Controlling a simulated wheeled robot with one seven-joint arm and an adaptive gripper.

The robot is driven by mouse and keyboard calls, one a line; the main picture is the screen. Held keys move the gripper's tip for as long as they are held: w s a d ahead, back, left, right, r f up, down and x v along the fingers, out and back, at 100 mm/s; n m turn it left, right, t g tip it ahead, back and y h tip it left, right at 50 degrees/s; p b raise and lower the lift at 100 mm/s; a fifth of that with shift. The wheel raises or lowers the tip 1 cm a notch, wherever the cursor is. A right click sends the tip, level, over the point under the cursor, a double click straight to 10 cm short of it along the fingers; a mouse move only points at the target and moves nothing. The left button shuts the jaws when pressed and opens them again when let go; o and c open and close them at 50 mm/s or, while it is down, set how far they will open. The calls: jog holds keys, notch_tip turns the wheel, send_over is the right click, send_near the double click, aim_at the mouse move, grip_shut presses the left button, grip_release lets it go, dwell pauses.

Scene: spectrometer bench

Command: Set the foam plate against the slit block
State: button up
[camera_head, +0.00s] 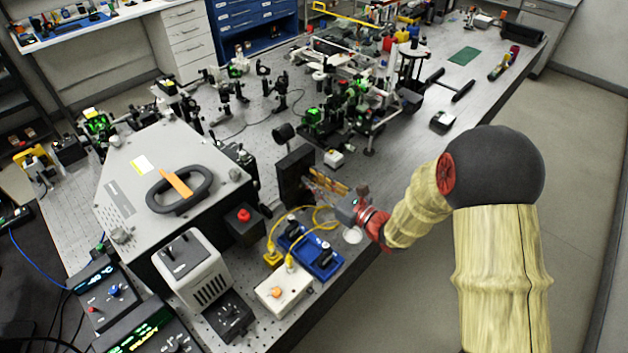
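My gripper (318,188) reaches in from the right, low over the bench, its fingers pointing left toward a dark upright block (293,172). This block may be the slit block or the foam plate; I cannot tell which. The fingers are small and lie among thin orange-yellow and pinkish parts, so I cannot tell whether they are open, shut or holding something. I cannot tell whether they touch the dark block. No foam plate can be picked out with certainty.
A large grey housing (135,207) with a black handle stands left. A blue box (312,256) with yellow cables and a white box (283,290) stand in front of my gripper. A small white cube (334,158) and optics mounts stand behind. The bench's right edge runs beneath my arm.

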aim_at(291, 184)
grip_shut()
dwell(0.5)
jog(key=s+a, duration=0.1)
jog(key=s, duration=0.1)
jog(key=s+a, duration=0.2)
jog(key=shift+s+a, duration=0.15)
jog(key=shift+a, duration=0.05)
jog(key=shift+d, duration=0.1)
jog(key=o, duration=0.5)
grip_release()
jog(key=shift+o, duration=0.2)
